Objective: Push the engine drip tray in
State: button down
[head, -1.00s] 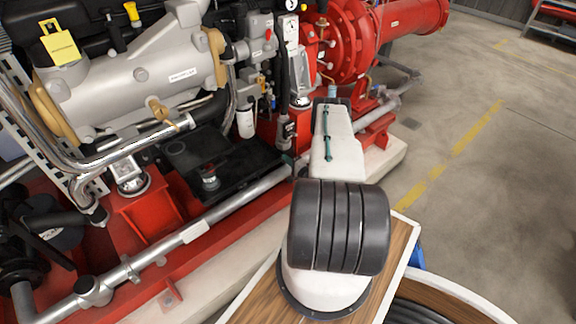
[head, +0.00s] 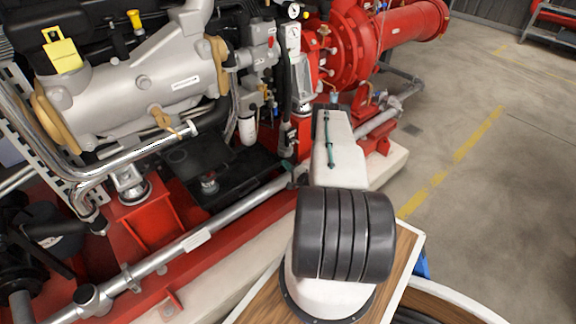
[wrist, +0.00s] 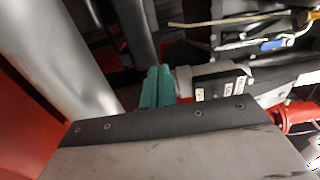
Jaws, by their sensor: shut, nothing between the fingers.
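The engine drip tray (head: 240,183) is a black, shallow tray low beneath the grey engine, behind the long silver pipe, in the head view. A small dark round fitting shows over its middle. My gripper (head: 288,164) shows as a small teal patch by the tray's right end, mostly hidden by my arm. I cannot tell whether it touches the tray. In the wrist view, the teal fingers (wrist: 158,86) are together with nothing between them, beyond my dark wrist plate. The tray cannot be clearly made out there.
A silver pipe (head: 197,238) runs along the red base frame (head: 240,226) in front of the tray. The grey engine (head: 150,85) hangs over it. A white filter (head: 248,128) and red pump (head: 350,45) stand to the right. Open floor (head: 480,190) lies at the far right.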

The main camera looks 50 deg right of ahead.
jog(key=v, duration=1.3)
jog(key=shift+d, duration=0.2)
